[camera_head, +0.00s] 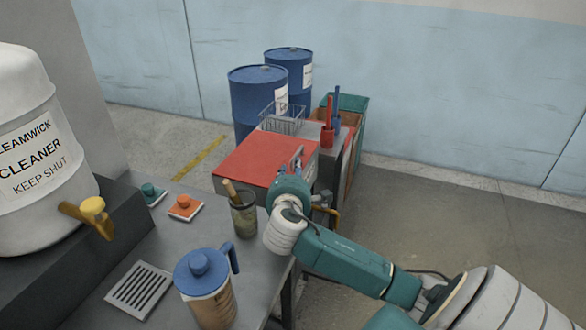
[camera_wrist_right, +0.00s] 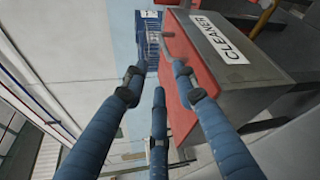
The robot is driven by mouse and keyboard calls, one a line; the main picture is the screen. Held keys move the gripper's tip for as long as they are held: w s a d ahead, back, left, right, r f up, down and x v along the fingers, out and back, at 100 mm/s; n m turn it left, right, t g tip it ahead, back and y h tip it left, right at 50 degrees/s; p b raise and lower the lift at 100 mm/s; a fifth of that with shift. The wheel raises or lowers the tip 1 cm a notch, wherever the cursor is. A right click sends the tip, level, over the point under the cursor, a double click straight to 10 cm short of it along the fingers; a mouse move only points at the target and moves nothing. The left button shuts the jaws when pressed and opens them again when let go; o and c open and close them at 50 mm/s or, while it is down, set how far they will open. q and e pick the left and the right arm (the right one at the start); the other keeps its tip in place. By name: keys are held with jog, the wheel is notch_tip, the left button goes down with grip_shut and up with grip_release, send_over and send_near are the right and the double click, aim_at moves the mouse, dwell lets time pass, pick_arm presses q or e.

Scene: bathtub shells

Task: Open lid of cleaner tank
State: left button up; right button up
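The cleaner tank is a grey metal box (camera_wrist_right: 262,72) with a white CLEANER label (camera_wrist_right: 219,38) and a red lid (camera_head: 262,157), which lies shut. The lid also shows in the right wrist view (camera_wrist_right: 186,112), with a grey handle (camera_wrist_right: 178,38) on it. My right gripper (camera_head: 297,157) is at the lid's right side in the head view. In the right wrist view its blue fingers (camera_wrist_right: 160,75) are spread, with nothing between them; the handle lies just beyond the tips. Whether a finger touches the lid I cannot tell. My left gripper is not in view.
A white tank (camera_head: 35,165) marked CLEANER, KEEP SHUT, with a yellow tap (camera_head: 93,206), stands at left. A blue-lidded jug (camera_head: 208,290) and a cup (camera_head: 244,218) holding a wooden handle stand on the grey bench. Behind the lid are a wire basket (camera_head: 283,121) and blue drums (camera_head: 257,92).

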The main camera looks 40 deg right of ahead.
jog(key=x, duration=0.6)
jog(key=f+x, duration=0.1)
jog(key=x, duration=0.3)
jog(key=shift+s+a+f, duration=0.1)
jog(key=shift+s, duration=0.05)
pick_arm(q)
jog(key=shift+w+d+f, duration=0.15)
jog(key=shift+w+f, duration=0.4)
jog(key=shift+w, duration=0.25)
pick_arm(e)
jog(key=shift+w+d+f, duration=0.15)
jog(key=shift+w+d, duration=0.25)
jog(key=shift+w, duration=0.05)
grip_shut()
